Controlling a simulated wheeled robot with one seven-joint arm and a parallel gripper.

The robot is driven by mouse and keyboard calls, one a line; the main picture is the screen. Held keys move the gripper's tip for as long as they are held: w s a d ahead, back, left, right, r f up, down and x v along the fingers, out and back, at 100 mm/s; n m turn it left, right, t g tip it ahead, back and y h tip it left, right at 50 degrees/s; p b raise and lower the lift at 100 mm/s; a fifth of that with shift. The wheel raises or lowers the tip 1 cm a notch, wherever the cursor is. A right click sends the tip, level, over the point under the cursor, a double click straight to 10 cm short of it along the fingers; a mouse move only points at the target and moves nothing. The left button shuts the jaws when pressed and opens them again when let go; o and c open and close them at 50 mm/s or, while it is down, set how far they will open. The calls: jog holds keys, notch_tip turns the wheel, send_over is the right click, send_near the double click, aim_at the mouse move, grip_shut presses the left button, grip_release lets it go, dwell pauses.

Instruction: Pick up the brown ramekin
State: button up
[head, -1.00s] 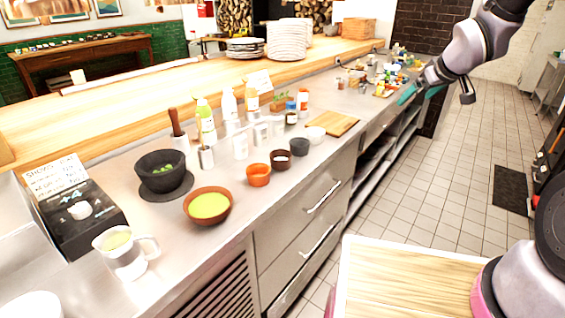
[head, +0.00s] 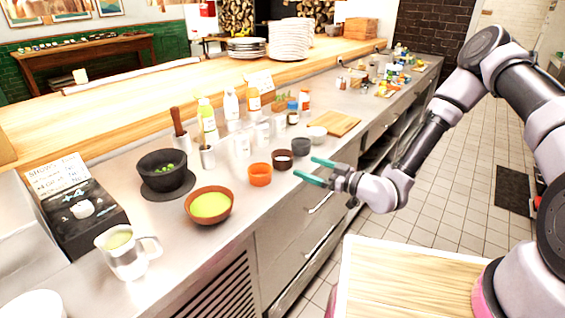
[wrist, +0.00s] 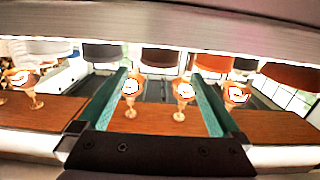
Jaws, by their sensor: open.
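The brown ramekin (head: 281,160) is small and dark, standing upright on the metal counter in the row near its front edge. The orange ramekin (head: 260,175) is to its left and the dark grey ramekin (head: 301,146) to its right. My gripper (head: 303,166) is open and empty, its teal fingers pointing at the row from the aisle side, a short way from the brown ramekin. The wrist view looks upside down. There the brown ramekin (wrist: 160,58) appears between the two fingers (wrist: 159,76), beyond their tips, with no visible contact.
A white bowl (head: 317,133) and a cutting board (head: 338,124) lie to the right. Bottles and shakers stand behind the row. A bowl of green soup (head: 210,205), a black mortar (head: 163,172) and a metal pitcher (head: 127,254) are left.

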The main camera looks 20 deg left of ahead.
aim_at(291, 161)
jog(key=x, duration=0.5)
jog(key=shift+s+a, duration=0.1)
jog(key=shift+a, duration=0.1)
jog(key=shift+x, duration=2.75)
jog(key=shift+r, duration=0.15)
jog(key=c, duration=1.1)
jog(key=shift+r, duration=0.1)
